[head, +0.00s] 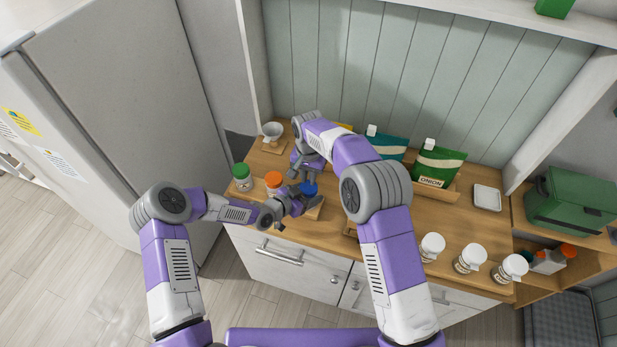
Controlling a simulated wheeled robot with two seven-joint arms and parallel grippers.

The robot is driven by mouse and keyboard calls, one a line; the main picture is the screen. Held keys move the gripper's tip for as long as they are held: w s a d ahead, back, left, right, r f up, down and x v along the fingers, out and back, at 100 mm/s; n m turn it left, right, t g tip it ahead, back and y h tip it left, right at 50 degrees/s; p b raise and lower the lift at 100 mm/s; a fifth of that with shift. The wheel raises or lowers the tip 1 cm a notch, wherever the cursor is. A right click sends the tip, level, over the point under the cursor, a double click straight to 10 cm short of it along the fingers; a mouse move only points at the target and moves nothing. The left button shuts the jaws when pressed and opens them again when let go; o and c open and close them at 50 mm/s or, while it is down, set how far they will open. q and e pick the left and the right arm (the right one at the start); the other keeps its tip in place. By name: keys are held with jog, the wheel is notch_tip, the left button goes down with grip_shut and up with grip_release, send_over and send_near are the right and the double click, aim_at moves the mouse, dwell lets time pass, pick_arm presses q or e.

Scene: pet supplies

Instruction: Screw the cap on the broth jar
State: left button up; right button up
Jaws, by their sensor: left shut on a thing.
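A blue cap (309,188) shows at the front left of the wooden counter, on top of a jar that is mostly hidden by my grippers. I take this to be the broth jar. My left gripper (297,200) is shut on the jar, just below the cap and to its left. My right gripper (308,178) points down from above, right at the blue cap. Its fingers are too small and too covered to tell whether they are open or shut. I cannot tell how the cap sits on the jar.
A green-capped jar (240,176) and an orange-capped jar (273,182) stand close to the left. Pouches, including a green one (437,165), stand at the back. Several white-capped jars (470,258) line the front right. A small white dish (487,198) lies at the right.

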jog(key=shift+r, duration=1.55)
jog(key=o, duration=0.5)
jog(key=shift+d, duration=0.1)
jog(key=o, duration=0.8)
jog(key=n, duration=0.2)
jog(key=d+n, duration=0.1)
jog(key=n, duration=0.1)
jog(key=shift+w+r, duration=0.1)
jog(key=shift+w, duration=0.2)
jog(key=shift+c, duration=0.2)
jog(key=shift+o, duration=0.7)
jog(key=n, duration=0.3)
jog(key=shift+w+d+r+g, duration=0.15)
jog(key=shift+d+g, duration=0.15)
jog(key=n, duration=0.5)
jog(key=shift+w+d+r+g+y, duration=0.25)
jog(key=shift+d+r+g+y, duration=0.05)
jog(key=shift+d+y, duration=0.1)
jog(key=r+n, duration=0.1)
jog(key=n, duration=0.4)
jog(key=r+n+y, duration=0.1)
jog(key=n, duration=0.5)
jog(key=w+n, duration=0.1)
jog(key=n, duration=0.5)
jog(key=shift+d+r+g+y, duration=0.15)
jog(key=shift+r+g+y, duration=0.25)
